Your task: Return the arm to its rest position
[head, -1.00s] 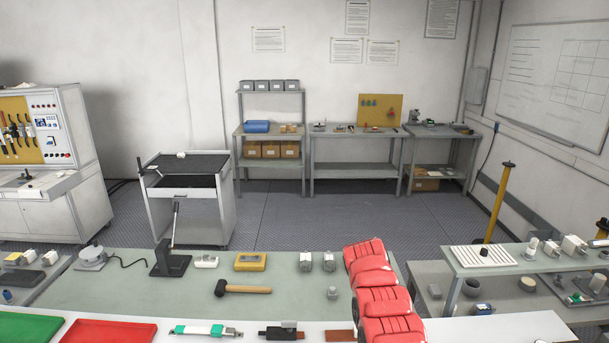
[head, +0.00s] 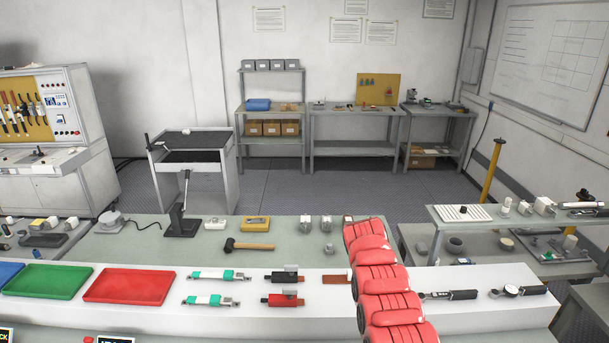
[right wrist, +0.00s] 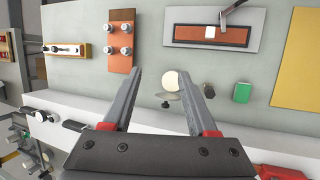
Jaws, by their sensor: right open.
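My right arm (head: 385,285), with red segmented covers, reaches up over the bench at the right of centre in the head view. Its gripper is hidden there. In the right wrist view my right gripper (right wrist: 166,78) is open, with two dark fingers apart and nothing held. A pale round disc (right wrist: 171,82) shows between and beyond the fingers, apart from them. My left arm and left gripper are not in view.
A red tray (head: 130,286) and a green tray (head: 48,281) stand on the white front ledge. Green-and-white fuses (head: 212,300) and red-and-black ones (head: 282,300) lie beside them. A hammer (head: 250,245) lies behind. A copper plate with bolts (right wrist: 119,60) shows in the wrist view.

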